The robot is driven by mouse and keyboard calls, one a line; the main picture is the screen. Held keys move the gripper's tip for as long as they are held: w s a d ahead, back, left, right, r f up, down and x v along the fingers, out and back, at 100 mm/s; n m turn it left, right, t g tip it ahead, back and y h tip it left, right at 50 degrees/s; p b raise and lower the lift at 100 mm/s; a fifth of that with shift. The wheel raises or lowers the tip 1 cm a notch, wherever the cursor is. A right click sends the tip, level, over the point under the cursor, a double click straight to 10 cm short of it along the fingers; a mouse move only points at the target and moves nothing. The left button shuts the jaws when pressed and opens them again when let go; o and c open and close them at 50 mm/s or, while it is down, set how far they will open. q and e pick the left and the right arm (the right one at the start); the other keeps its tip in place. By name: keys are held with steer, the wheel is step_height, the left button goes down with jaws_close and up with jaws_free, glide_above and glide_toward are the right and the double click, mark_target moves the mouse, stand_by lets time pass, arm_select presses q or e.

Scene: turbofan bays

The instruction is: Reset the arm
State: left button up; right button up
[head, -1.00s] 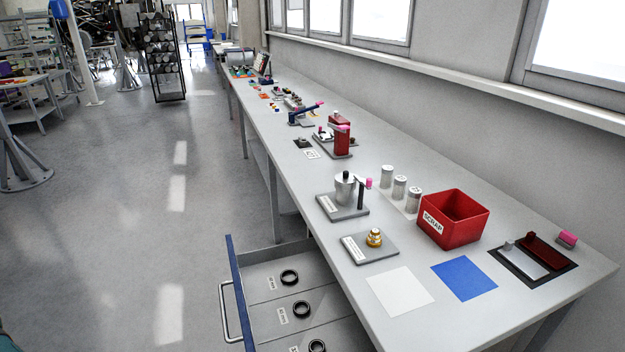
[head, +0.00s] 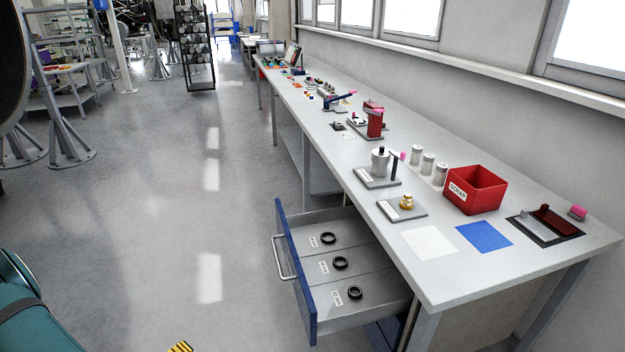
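Neither of my grippers shows in the head view, and I see no arm of mine that I can be sure of. The long grey workbench (head: 455,287) runs along the wall from the front right to the back. On it stand a blue-levered tool (head: 338,101), a red upright device (head: 374,121) with a pink top, and a silver cylinder on a grey base (head: 381,163) beside a post with a pink knob. A brass part (head: 407,201) sits on a grey plate. The blue-fronted drawer (head: 296,273) stands open with three black rings in its compartments.
A red SCRAP bin (head: 475,190), several metal canisters (head: 428,167), a white sheet (head: 429,243) and a blue sheet (head: 484,236) are on the bench. The open drawer juts into the aisle. The floor (head: 180,230) left of it is largely clear. A teal object (head: 40,318) fills the bottom left corner.

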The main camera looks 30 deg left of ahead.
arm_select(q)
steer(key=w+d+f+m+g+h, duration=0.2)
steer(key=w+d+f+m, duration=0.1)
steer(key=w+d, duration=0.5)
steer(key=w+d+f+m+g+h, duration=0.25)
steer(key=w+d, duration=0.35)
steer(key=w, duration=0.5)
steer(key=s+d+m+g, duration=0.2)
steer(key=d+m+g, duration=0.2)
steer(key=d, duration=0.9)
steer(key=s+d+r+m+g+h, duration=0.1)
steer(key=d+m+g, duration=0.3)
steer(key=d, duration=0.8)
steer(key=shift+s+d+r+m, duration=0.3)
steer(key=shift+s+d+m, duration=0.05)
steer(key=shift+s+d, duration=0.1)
